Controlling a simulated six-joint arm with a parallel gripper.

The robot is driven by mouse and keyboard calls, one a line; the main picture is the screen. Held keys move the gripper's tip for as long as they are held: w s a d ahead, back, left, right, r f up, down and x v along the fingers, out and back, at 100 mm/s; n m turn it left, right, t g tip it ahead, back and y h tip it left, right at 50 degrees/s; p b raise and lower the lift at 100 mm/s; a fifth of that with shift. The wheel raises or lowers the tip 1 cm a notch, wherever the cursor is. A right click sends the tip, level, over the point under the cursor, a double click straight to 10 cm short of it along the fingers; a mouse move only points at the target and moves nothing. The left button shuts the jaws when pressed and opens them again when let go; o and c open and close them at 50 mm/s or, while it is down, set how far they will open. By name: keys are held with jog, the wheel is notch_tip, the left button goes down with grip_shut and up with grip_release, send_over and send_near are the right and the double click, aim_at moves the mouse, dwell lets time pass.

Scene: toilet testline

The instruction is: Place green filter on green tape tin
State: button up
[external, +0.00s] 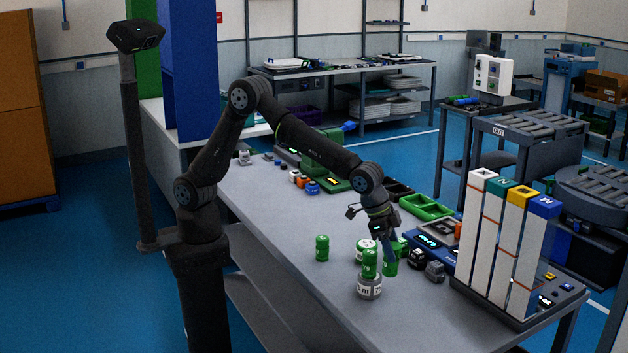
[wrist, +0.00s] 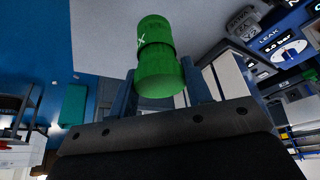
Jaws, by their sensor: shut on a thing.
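In the wrist view a green cylinder, which looks like the green filter (wrist: 160,72), sits between the fingers of my gripper (wrist: 162,88). My gripper is shut on it. A second green cylindrical part with a white mark (wrist: 153,30) lines up directly beyond it; I cannot tell whether they touch or which is the tape tin. In the external view my gripper (external: 390,238) points down among several green cylinders at the table's middle. One green cylinder (external: 390,263) is just below the fingers. Another green cylinder (external: 370,262) stands on a grey-white tin (external: 369,287).
A lone green cylinder (external: 322,248) stands to the left. Small dark blocks (external: 434,271) and a blue panel device lie to the right. Tall white columns (external: 498,250) rise at the right edge. The table's front left is clear.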

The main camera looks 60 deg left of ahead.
notch_tip(320, 180, up, 12)
jog(key=s+a, duration=0.2)
jog(key=a, duration=1.8)
jog(key=shift+n, duration=0.3)
jog(key=shift+w+a+f, duration=0.65)
jog(key=shift+w+f, duration=1.2)
jog(key=shift+f, duration=0.9)
jog(key=shift+w+a+f, duration=0.7)
jog(key=shift+w+f, duration=1.2)
jog(key=shift+f, duration=0.9)
jog(key=shift+w+a+f, duration=0.65)
jog(key=shift+w+f, duration=1.2)
jog(key=shift+f, duration=0.9)
jog(key=shift+f, duration=0.1)
jog(key=o, duration=0.6)
jog(key=shift+f, duration=0.1)
jog(key=o, duration=0.4)
